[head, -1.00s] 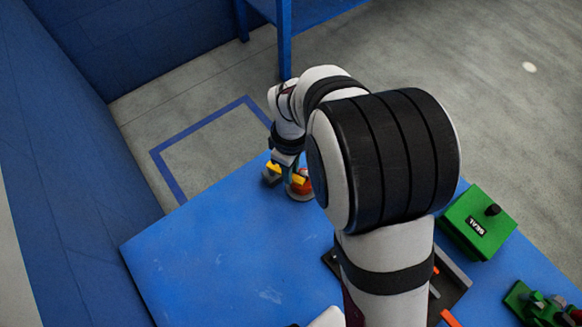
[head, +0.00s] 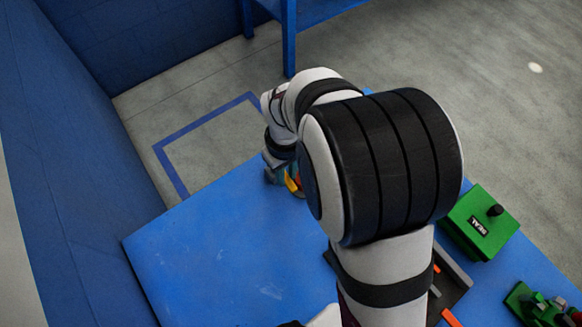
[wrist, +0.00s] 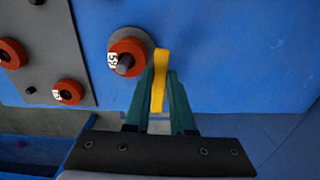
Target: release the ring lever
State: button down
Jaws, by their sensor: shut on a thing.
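A yellow lever (wrist: 161,60) shows in the wrist view between the green fingers of my gripper (wrist: 160,78), which is shut on it. Beside it, to the left, is a red-orange ring (wrist: 119,46) with a dark pin in its middle and a small white label. In the head view my gripper (head: 282,178) is at the far edge of the blue table, partly hidden by my arm. A bit of the yellow lever (head: 291,184) shows there.
A grey plate (wrist: 45,25) with red rings lies left in the wrist view. In the head view, a green box (head: 478,222) with a black knob and a dark tray (head: 455,300) stand right. The blue table (head: 215,255) is clear at left.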

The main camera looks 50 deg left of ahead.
jog(key=m, duration=0.1)
jog(key=s+m, duration=0.1)
jog(key=m, duration=0.1)
jog(key=shift+s+a+m, duration=0.25)
jog(key=shift+s+m, duration=0.1)
jog(key=shift+m, duration=0.05)
jog(key=m, duration=0.1)
jog(key=s+m, duration=0.1)
jog(key=shift+a+m, duration=0.3)
jog(key=shift+m, duration=0.1)
jog(key=m, duration=0.1)
jog(key=s+a+m, duration=0.1)
jog(key=m, duration=0.1)
jog(key=shift+s+a+m, duration=0.2)
jog(key=shift+a+m, duration=0.15)
jog(key=shift+m, duration=0.5)
jog(key=shift+s+a+m, duration=0.15)
jog(key=shift+a+m, duration=0.15)
jog(key=shift+m, duration=0.55)
jog(key=c, duration=0.8)
grip_release()
jog(key=shift+o, duration=0.2)
jog(key=shift+r, duration=0.1)
notch_tip(320, 180, up, 16)
jog(key=shift+f, duration=0.2)
